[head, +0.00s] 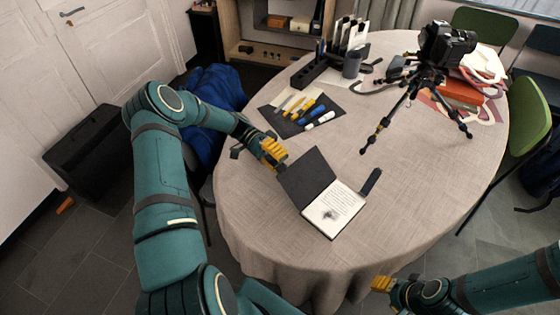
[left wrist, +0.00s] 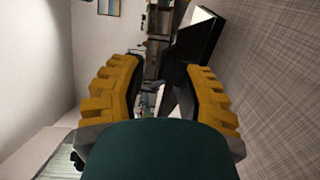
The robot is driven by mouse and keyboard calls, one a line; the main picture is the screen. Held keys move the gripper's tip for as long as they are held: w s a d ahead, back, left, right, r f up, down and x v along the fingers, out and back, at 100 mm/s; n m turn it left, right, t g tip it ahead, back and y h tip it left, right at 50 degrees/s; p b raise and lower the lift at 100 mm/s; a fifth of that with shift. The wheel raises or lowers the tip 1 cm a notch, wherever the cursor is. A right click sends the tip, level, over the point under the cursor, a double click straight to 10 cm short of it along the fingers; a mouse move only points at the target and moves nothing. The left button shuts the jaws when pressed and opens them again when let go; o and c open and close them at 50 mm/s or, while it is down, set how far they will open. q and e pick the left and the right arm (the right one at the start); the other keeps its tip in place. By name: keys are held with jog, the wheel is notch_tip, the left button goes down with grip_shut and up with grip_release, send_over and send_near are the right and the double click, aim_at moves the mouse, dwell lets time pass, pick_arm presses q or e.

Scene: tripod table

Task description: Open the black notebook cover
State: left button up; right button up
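The black notebook lies near the table's front edge in the head view. Its black cover (head: 306,173) is swung to the left, and the white page (head: 335,208) with writing and a dark drawing is exposed. I cannot tell whether the cover lies fully flat or is tilted. My left gripper (head: 276,153) is at the upper left of the cover, close to its edge; contact is unclear. In the left wrist view its yellow fingers (left wrist: 165,68) are apart with nothing seen clasped between them. My right gripper (head: 381,284) is in front of the table, its finger gap unclear.
A dark narrow object (head: 371,181) lies right of the notebook. A dark mat (head: 285,124) with several markers is behind it. A camera on a tripod (head: 425,80) stands at the back right. The table's (head: 420,200) right front is clear.

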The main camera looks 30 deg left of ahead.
pick_arm(q)
jog(key=shift+a, duration=0.1)
jog(key=v, duration=1.1)
jog(key=shift+a, duration=0.45)
jog(key=shift+w, duration=0.1)
